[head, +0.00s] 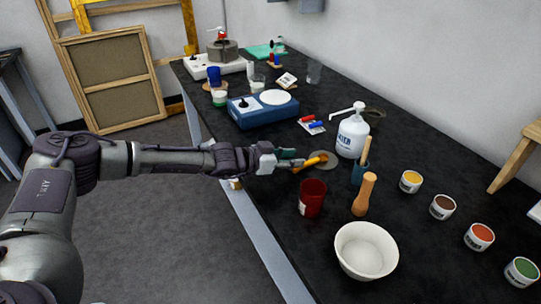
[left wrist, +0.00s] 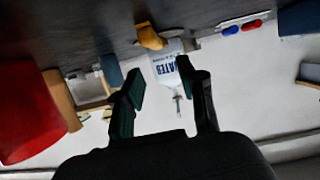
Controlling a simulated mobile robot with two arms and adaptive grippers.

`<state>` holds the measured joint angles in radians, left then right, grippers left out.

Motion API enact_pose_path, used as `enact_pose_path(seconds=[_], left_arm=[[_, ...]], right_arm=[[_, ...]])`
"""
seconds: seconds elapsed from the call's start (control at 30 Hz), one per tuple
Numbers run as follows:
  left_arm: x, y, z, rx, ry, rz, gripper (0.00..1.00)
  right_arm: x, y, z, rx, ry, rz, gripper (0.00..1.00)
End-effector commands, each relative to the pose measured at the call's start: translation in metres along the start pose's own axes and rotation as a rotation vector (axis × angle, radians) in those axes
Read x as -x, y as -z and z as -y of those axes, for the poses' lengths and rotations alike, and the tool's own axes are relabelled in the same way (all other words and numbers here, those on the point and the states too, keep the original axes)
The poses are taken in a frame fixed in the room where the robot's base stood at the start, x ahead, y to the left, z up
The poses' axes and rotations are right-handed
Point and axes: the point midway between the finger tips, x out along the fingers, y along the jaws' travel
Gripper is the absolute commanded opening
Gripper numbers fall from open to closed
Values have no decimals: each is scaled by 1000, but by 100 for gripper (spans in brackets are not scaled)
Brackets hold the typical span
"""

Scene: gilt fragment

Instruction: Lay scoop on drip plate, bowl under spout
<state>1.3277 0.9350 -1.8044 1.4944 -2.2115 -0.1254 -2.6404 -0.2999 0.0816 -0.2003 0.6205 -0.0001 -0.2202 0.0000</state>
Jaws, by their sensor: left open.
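An orange scoop (head: 311,162) lies at the grey drip plate (head: 331,165), with its right end over the plate. My left gripper (head: 298,158) is open at the scoop's left end. The left wrist view shows the scoop (left wrist: 150,38) just beyond the parted fingertips (left wrist: 160,75), with nothing between them. The white pump bottle (head: 352,137) stands behind the plate, its spout (head: 338,111) pointing left; it also shows in the left wrist view (left wrist: 167,66). The white bowl (head: 365,250) stands empty at the near edge, well away from the spout. My right gripper is out of view.
A red cup (head: 312,198), a wooden pestle-like tool (head: 364,195) and a blue holder (head: 359,174) stand between plate and bowl. Several paint pots (head: 442,207) line the right. A blue scale-like device (head: 262,109) is farther back. Bare black tabletop lies right of the bowl.

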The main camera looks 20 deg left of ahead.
Motion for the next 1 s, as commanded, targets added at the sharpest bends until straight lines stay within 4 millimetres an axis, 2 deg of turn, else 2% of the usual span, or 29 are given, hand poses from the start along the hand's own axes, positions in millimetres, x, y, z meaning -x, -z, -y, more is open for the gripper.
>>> enact_pose_path(seconds=[0.03,0.2,0.4,0.6,1.0], left_arm=[[14,1,2,-1,3,-3,41],[53,4,2,-5,4,-6,41],[83,5,2,-5,4,-7,41],[93,4,1,-5,2,-8,41],[93,4,1,-5,2,-8,41]], right_arm=[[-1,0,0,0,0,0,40],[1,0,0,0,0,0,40],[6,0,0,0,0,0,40],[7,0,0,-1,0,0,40],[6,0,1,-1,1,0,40]])
